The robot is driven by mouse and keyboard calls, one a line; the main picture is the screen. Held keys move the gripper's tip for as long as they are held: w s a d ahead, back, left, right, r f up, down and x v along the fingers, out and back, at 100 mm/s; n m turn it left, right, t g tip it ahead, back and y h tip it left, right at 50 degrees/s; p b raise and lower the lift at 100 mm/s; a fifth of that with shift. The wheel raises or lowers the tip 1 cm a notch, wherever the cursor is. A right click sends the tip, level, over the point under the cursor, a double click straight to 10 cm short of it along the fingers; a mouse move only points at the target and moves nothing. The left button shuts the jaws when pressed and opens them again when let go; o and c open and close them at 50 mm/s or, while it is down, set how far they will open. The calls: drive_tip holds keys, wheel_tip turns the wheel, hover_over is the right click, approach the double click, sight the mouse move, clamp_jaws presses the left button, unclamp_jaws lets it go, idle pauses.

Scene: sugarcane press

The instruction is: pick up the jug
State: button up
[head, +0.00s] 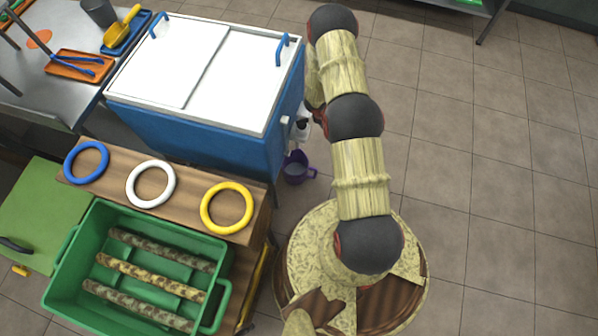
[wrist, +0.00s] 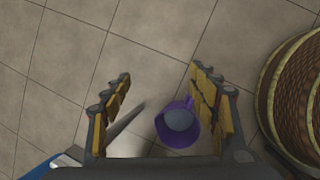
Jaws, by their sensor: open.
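The purple jug (head: 296,168) stands on the floor beside the blue chest in the head view. It also shows in the wrist view (wrist: 178,128), seen from above, with a greyish inside and a handle at its upper right. My gripper (wrist: 160,75) is open and empty above the jug. The gap in height between fingers and jug cannot be told. In the head view my arm hides most of the gripper.
The blue chest (head: 210,128) with white lids stands left of my arm. A wooden bench (head: 112,181) with blue, white and yellow rings and a green crate (head: 60,277) holding cane pieces are at lower left. Tiled floor (head: 490,180) on the right is clear.

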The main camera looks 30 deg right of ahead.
drive_tip(key=s+a+f+n+y, duration=0.1)
drive_tip(key=s+a+f+n, duration=0.1)
drive_tip(key=f, duration=0.6)
drive_tip(key=s+a+f+n+y, duration=0.1)
drive_tip(key=s+a+f+n, duration=0.15)
drive_tip(key=f, duration=0.55)
drive_tip(key=n+t+y, duration=0.1)
drive_tip(key=n+y, duration=0.2)
drive_tip(key=n, duration=0.3)
hover_over(314, 169)
drive_tip(key=d, duration=0.1)
drive_tip(key=shift+m, duration=0.25)
wheel_tip(314, 169, down, 5)
drive_tip(key=shift+d+f, duration=0.1)
drive_tip(key=shift+d, duration=0.05)
drive_tip(key=shift+w+a+f, duration=0.1)
drive_tip(key=shift+a, duration=0.15)
drive_tip(key=shift+a+f+n+b, duration=0.15)
drive_tip(key=shift+f+n+b, duration=0.05)
drive_tip(key=shift+n+b, duration=0.2)
drive_tip(key=f+b, duration=0.1)
drive_tip(key=f, duration=0.2)
drive_tip(key=f+b, duration=0.2)
drive_tip(key=f, duration=0.2)
drive_tip(key=shift+w+a+f, duration=0.15)
drive_tip(key=shift+w+f, duration=0.05)
drive_tip(key=shift+c, duration=1.2)
clamp_jaws()
